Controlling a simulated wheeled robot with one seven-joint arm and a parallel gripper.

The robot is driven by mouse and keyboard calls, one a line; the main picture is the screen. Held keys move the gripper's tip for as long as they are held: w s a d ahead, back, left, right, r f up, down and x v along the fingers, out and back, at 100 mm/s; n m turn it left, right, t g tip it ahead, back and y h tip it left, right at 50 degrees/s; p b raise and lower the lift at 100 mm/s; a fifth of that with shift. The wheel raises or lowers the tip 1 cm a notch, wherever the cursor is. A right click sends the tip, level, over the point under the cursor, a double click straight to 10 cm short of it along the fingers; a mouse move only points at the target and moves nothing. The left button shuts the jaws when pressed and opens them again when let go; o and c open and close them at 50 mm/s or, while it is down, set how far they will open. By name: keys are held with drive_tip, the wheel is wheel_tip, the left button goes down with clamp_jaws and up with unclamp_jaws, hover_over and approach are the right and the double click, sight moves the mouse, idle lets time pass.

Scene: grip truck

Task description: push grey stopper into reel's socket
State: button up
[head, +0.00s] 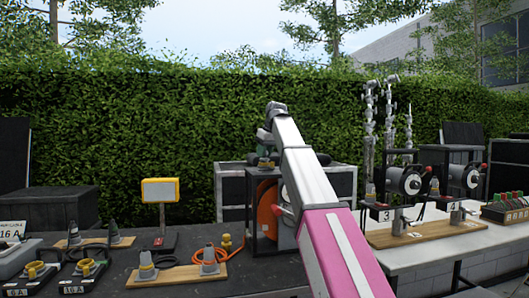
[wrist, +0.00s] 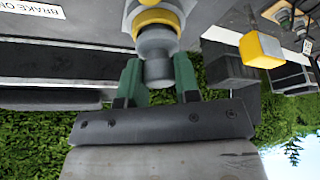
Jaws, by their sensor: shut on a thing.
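The grey stopper (wrist: 156,42) is between the two green fingers of my gripper (wrist: 159,72) in the wrist view. The orange reel (head: 266,208) stands in a dark frame at mid-table in the head view, partly hidden by my arm. My gripper (head: 266,150) is just above the reel's frame, with a small grey-and-yellow piece (head: 266,163) below it. I cannot make out the reel's socket or whether the stopper touches it.
Wooden boards with grey plugs (head: 146,263) and orange cable lie on the dark table at left. A yellow-framed sign (head: 160,190) stands behind them. Two black reel units (head: 405,180) stand at right. The wrist view shows a "BRAKE ON" label (wrist: 32,10).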

drive_tip(key=shift+f, duration=0.2)
drive_tip(key=o, duration=1.3)
drive_tip(key=shift+r, duration=0.1)
drive_tip(key=shift+r, duration=2.4)
drive_tip(key=shift+s, duration=0.15)
